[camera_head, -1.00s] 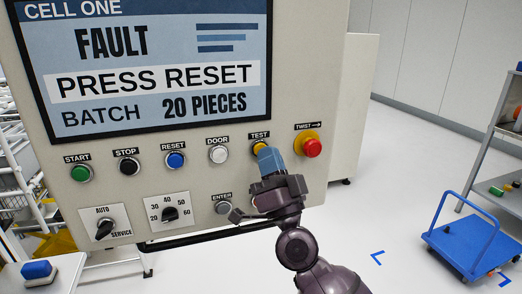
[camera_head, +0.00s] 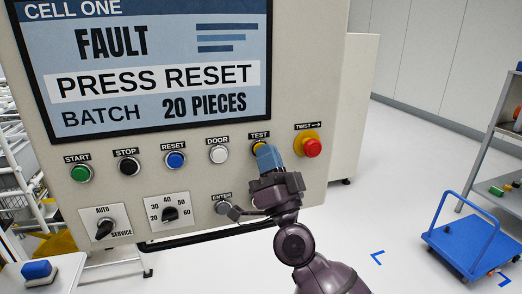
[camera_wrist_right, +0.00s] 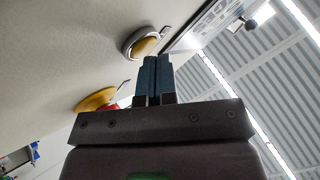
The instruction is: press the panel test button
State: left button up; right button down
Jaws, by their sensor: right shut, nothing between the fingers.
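The yellow test button (camera_head: 258,146) sits under the TEST label on the upright control panel, partly covered by my fingertips. My right gripper (camera_head: 266,156) is shut and empty, its blue fingers together and pointing up at the button from below right. In the right wrist view the yellow button (camera_wrist_right: 144,46) in its metal ring is just beyond the shut fingertips (camera_wrist_right: 156,60). I cannot tell whether the tips touch it. My left gripper is not in view.
The red twist knob (camera_head: 312,147) on a yellow collar is close right of the test button. The white door button (camera_head: 218,154) is to its left and the enter button (camera_head: 223,207) below left. The screen (camera_head: 150,65) reads FAULT, PRESS RESET.

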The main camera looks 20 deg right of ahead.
jog(key=shift+s, duration=0.15)
jog(key=shift+s+p, duration=0.4)
jog(key=shift+s, duration=0.35)
jog(key=s+p, duration=0.1)
jog(key=s, duration=0.5)
jog(key=shift+d+p, duration=0.15)
jog(key=shift+p, duration=0.25)
dwell(0.4)
